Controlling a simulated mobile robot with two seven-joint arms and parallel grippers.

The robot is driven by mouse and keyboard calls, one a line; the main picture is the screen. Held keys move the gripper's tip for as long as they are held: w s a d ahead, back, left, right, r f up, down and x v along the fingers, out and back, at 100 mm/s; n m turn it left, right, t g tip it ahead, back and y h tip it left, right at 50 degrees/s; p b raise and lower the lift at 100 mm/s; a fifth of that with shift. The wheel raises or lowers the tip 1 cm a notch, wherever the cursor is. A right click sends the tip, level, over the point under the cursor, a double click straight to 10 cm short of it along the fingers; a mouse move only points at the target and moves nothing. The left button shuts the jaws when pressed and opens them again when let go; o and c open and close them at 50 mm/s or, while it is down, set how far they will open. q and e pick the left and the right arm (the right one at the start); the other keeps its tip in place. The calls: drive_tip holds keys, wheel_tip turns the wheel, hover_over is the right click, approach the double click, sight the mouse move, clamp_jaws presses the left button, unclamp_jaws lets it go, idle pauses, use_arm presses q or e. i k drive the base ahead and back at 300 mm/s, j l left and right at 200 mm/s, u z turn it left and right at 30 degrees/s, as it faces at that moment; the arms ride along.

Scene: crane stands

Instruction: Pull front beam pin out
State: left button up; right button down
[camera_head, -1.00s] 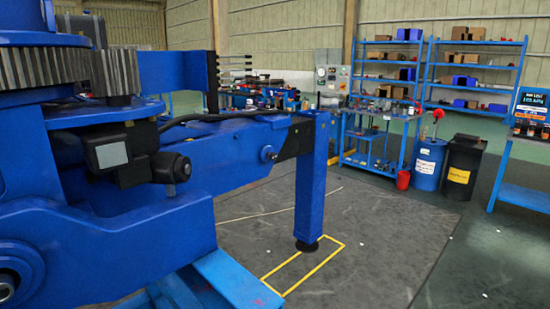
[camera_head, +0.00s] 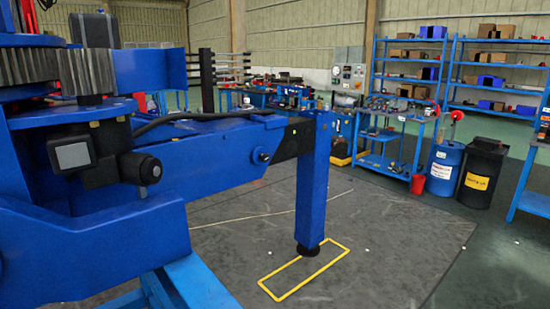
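A blue crane beam (camera_head: 225,152) reaches from the crane body at the left towards the middle of the head view. A blue upright leg (camera_head: 313,185) with a dark round foot (camera_head: 308,250) stands at its outer end. A small round pin-like part (camera_head: 262,156) shows on the side of the beam near a black section (camera_head: 293,140). I cannot tell whether it is the front beam pin. Neither of my grippers shows in this view.
A yellow rectangle (camera_head: 284,297) is marked on the grey floor under the leg. A blue workbench (camera_head: 390,150), a blue barrel (camera_head: 446,168) and a black barrel (camera_head: 482,172) stand at the back right. The floor right of the leg is clear.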

sight(266, 157)
drive_tip(key=i+l, duration=0.15)
drive_tip(key=l, duration=0.2)
drive_tip(key=i+l, duration=0.2)
drive_tip(key=l, duration=0.2)
drive_tip(key=i+l+u, duration=0.1)
drive_tip(key=l, duration=0.25)
drive_tip(key=i+l, duration=0.2)
drive_tip(key=l, duration=0.15)
drive_tip(key=i+l, duration=0.25)
drive_tip(key=i+l+u, duration=0.15)
drive_tip(key=i+l, duration=0.15)
drive_tip(key=l, duration=0.15)
drive_tip(key=i+l, duration=0.15)
drive_tip(key=i, duration=0.3)
drive_tip(key=i+l+u, duration=0.15)
drive_tip(key=i, duration=0.35)
